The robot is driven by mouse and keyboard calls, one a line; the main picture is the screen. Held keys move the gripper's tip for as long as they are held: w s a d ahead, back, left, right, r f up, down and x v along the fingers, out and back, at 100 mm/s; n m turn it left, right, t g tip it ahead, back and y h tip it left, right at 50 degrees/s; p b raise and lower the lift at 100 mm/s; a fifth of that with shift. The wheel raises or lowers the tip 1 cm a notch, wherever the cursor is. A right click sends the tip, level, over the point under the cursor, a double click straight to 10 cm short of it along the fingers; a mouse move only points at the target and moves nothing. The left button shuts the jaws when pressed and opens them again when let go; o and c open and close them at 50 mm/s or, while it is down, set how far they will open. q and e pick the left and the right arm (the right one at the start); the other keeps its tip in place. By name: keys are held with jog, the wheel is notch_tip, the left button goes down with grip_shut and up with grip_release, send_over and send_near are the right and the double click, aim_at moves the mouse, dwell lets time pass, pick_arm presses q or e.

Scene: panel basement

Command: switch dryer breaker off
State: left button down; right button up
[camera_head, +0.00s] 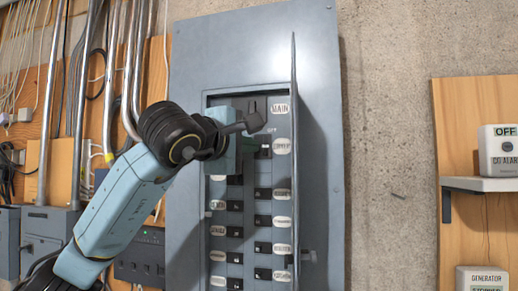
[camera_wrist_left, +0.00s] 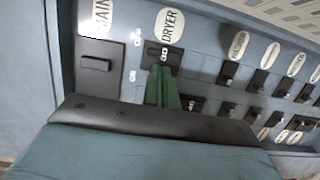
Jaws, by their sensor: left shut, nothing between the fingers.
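The dryer breaker (camera_wrist_left: 165,56) is a small dark switch below the oval DRYER label (camera_wrist_left: 170,25) in the left wrist view. My left gripper (camera_wrist_left: 162,72) is shut and empty. Its green fingertips sit right at the lower edge of the dryer switch and cover part of it; I cannot tell whether they touch. In the head view my left gripper (camera_head: 247,146) reaches in from the left to the upper part of the open panel (camera_head: 188,75), just below the main breaker. The dryer switch's position is unclear. My right gripper is not in view.
The main breaker (camera_wrist_left: 95,64) is beside the dryer breaker in the wrist view. More labelled breakers (camera_head: 263,220) run down the panel. The open panel door (camera_head: 294,160) stands out edge-on at right. Conduits (camera_head: 132,70) line the left wall; a shelf (camera_head: 480,184) is at right.

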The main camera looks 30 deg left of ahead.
pick_arm(q)
jog(key=s+d+b, duration=0.1)
jog(key=s, duration=0.5)
jog(key=shift+s+d, duration=0.2)
dwell(0.6)
